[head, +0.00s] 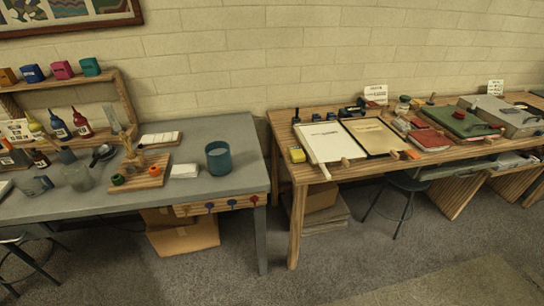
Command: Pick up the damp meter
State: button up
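I cannot pick out the damp meter for certain in the head view. A small yellow block-like thing (297,155) lies at the left front of the wooden table (284,141), beside a pale tray or board (324,142); it is too small to tell what it is. Several small dark items (352,111) stand behind the trays, also too small to name. My gripper is not in view.
A grey table (225,187) at left holds bottles, glass jars, a teal cup (219,158) and a wooden rack (122,95). A narrow gap separates the tables. A stool (408,182) and cardboard boxes (183,238) stand below. The front carpet is clear.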

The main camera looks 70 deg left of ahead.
aim_at(297, 155)
jog(key=u, duration=2.3)
